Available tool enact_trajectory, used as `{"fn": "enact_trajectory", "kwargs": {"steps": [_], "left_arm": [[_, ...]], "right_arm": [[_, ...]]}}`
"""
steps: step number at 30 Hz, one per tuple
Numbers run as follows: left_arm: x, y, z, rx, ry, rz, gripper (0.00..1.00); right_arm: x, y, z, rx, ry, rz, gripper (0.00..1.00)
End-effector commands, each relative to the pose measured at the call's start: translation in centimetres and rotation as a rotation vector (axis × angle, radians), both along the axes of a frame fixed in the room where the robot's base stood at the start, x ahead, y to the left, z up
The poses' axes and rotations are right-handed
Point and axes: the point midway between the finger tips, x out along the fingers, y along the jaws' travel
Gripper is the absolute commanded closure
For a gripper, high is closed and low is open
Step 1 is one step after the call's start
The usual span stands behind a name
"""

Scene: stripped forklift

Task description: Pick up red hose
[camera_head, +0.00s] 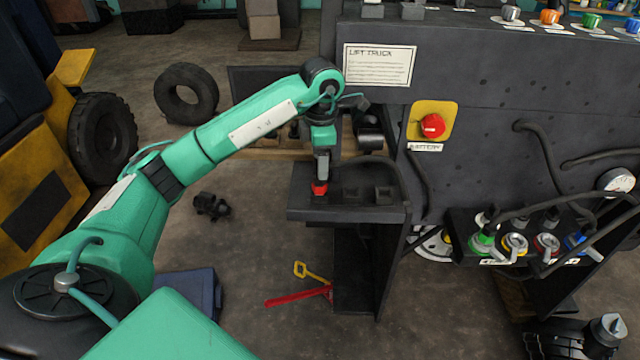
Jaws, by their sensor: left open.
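My left gripper (322,168) points down over a black shelf (345,215) on the front of the dark machine. It is open. A small red piece (319,188) is right below its fingertips, at the shelf's left end. I cannot tell whether the fingers touch it or whether it is the end of the red hose. A dark hose (375,161) curves behind the shelf. At the right, a red-ringed fitting (547,244) sits in a row with green, yellow and blue ones, with dark hoses near them. My right gripper is not in view.
A red knob (432,125) on a yellow plate is on the machine's face. Two dark sockets (384,195) are on the shelf right of the gripper. A red bar (297,296) and a yellow-handled tool (311,272) are low beside the stand.

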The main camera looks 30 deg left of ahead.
Motion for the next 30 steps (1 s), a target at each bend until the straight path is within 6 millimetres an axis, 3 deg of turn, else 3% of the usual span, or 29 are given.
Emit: {"fn": "enact_trajectory", "kwargs": {"steps": [8, 18, 27, 30], "left_arm": [[-0.2, 0.0, -1.6, 0.0, 0.001, 0.0, 0.42], [-0.4, 0.0, -5.5, -0.001, 0.0, 0.0, 0.42], [-0.4, 0.0, -6.0, -0.001, -0.002, 0.0, 0.42], [-0.4, 0.0, -6.0, -0.001, -0.002, 0.0, 0.61]], "right_arm": [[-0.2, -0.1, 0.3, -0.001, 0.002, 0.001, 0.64], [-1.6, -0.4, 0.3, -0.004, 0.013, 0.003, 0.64], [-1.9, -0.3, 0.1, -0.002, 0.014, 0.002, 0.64], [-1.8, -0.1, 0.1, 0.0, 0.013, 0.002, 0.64]]}}
